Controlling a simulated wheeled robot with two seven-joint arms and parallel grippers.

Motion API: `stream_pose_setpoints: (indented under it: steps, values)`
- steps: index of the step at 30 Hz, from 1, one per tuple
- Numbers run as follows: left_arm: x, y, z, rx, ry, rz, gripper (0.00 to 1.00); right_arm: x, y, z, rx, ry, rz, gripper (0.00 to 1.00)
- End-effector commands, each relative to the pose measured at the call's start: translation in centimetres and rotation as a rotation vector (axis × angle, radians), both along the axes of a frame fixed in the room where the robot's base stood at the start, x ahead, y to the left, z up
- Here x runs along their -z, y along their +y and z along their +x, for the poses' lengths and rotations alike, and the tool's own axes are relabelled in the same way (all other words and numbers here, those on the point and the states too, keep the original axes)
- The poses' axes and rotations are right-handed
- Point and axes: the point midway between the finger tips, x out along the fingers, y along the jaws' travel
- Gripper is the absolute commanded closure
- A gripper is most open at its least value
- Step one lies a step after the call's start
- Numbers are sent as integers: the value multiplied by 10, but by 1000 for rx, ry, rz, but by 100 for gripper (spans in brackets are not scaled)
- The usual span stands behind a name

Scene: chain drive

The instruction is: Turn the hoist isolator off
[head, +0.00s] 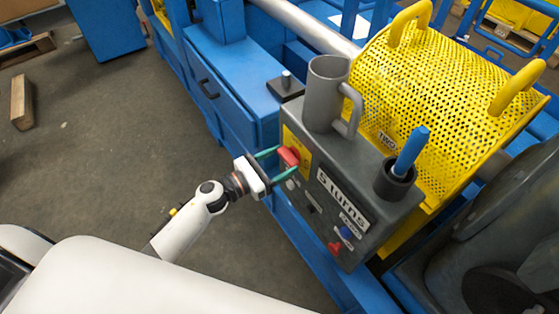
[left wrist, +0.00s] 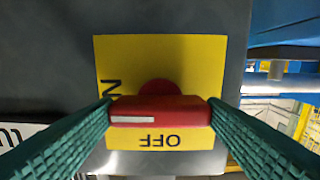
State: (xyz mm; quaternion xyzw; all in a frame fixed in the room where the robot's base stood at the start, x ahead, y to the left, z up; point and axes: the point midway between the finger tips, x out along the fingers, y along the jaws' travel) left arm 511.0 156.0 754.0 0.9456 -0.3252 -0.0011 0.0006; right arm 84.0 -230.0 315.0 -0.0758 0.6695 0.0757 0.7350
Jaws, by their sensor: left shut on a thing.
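The hoist isolator is a red rotary handle (head: 289,157) on a yellow plate (head: 297,139) on the grey control box's near face. In the left wrist view the red handle (left wrist: 160,111) lies level across the picture, its white mark at the left end. "OFF" reads upside down on the yellow plate (left wrist: 205,60) below the handle. A sideways "N" shows at left, the rest of that word hidden by a finger. My left gripper (head: 284,161) is shut on the handle, a green finger at each end. My right gripper is not in view.
The grey control box (head: 355,189) also carries a red knob (head: 334,248) and a blue button (head: 346,232). A grey mug (head: 324,92) and a cup holding a blue-handled tool (head: 395,180) stand on top. A yellow perforated guard (head: 435,100) is behind.

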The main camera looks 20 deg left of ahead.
Motion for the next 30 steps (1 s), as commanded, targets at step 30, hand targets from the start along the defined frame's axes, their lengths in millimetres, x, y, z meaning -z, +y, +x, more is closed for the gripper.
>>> stream_pose_setpoints:
  steps: [30]
  values:
    - [-2,0,1,-1,433,-559,57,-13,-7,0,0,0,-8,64]
